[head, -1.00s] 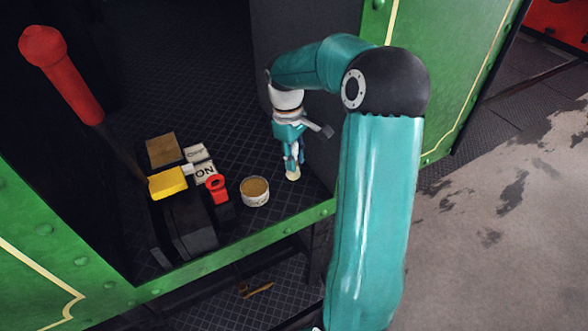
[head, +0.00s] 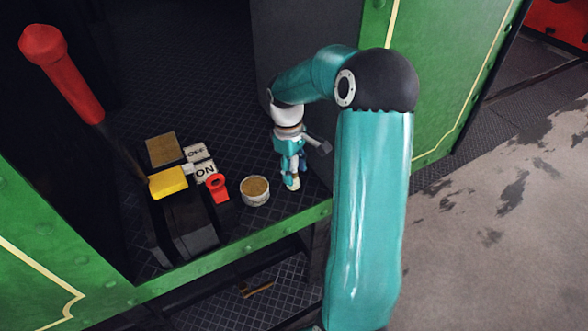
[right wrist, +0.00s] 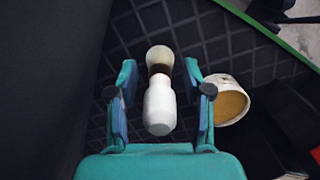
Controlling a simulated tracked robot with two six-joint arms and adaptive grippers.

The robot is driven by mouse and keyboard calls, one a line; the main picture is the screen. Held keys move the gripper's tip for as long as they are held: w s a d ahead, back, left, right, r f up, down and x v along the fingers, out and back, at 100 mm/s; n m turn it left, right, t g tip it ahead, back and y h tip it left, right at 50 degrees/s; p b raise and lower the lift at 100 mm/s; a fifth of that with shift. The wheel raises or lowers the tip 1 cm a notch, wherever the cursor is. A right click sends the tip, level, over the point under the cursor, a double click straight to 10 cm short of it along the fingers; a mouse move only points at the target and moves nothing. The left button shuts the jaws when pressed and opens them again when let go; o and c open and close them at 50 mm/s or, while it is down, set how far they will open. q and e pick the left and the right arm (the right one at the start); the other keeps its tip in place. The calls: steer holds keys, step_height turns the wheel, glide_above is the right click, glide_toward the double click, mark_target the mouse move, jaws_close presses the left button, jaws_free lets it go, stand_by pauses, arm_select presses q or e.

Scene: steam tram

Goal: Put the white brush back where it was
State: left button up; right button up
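The white brush (right wrist: 160,108) has a white handle, a dark brown band and pale bristles. In the right wrist view it is between the two fingers of my right gripper (right wrist: 163,88), with a gap on each side, so the gripper is open around it. The bristle end points away from the wrist. In the head view my right gripper (head: 291,168) points down over the dark patterned floor, and only the pale lower end of the brush (head: 293,184) shows below it. I cannot tell whether the brush stands upright or leans. My left gripper is not in view.
A round white tin (head: 256,198) with tan contents stands just left of the gripper. A dark wall (head: 305,75) rises behind the gripper.

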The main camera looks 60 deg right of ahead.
steer(key=shift+r, duration=0.2)
steer(key=r, duration=0.4)
steer(key=w+r, duration=0.1)
steer(key=r, duration=0.6)
steer(key=shift+w+d+r, duration=0.1)
steer(key=shift+w+r, duration=0.05)
steer(key=shift+r, duration=0.25)
